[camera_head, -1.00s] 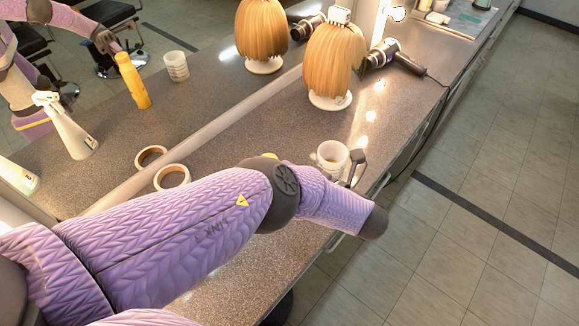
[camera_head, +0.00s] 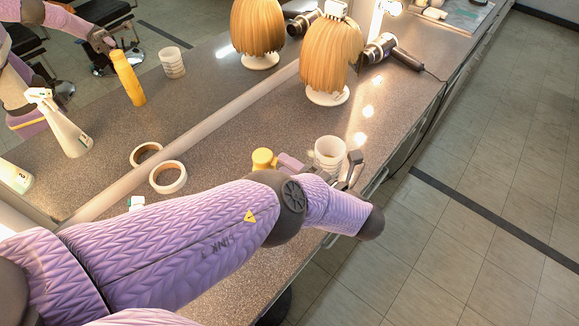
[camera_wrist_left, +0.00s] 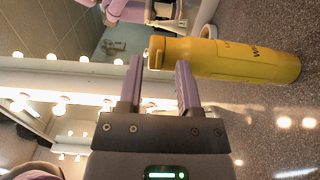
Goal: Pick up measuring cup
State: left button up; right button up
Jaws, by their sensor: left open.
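The measuring cup (camera_head: 330,154), a white ribbed cup, stands upright on the speckled counter near its front edge in the head view. I cannot make it out in the left wrist view. My left gripper (camera_head: 290,163) is mostly hidden behind my arm; a lilac finger shows just left of the cup, and a dark gripper part shows at the cup's right. Whether it touches the cup cannot be told. In the left wrist view the left gripper (camera_wrist_left: 158,85) is open with nothing between its fingers. My right gripper is not in view.
A yellow bottle (camera_wrist_left: 235,60) stands close ahead of the left fingers; its cap (camera_head: 263,158) shows beside them. A tape roll (camera_head: 168,178), blond wig (camera_head: 332,58) and hair dryer (camera_head: 392,50) are on the counter. A mirror runs along the left. The counter between wig and cup is clear.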

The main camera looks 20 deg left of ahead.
aim_at(329, 150)
jog(key=k+l, duration=0.1)
jog(key=l, duration=0.25)
jog(key=k+l, duration=0.15)
jog(key=l, duration=0.2)
jog(key=k+l, duration=0.1)
jog(key=l, duration=0.3)
jog(key=k+l, duration=0.1)
jog(key=l, duration=0.25)
jog(key=k+l, duration=0.1)
jog(key=l, duration=0.25)
jog(key=k+z, duration=0.05)
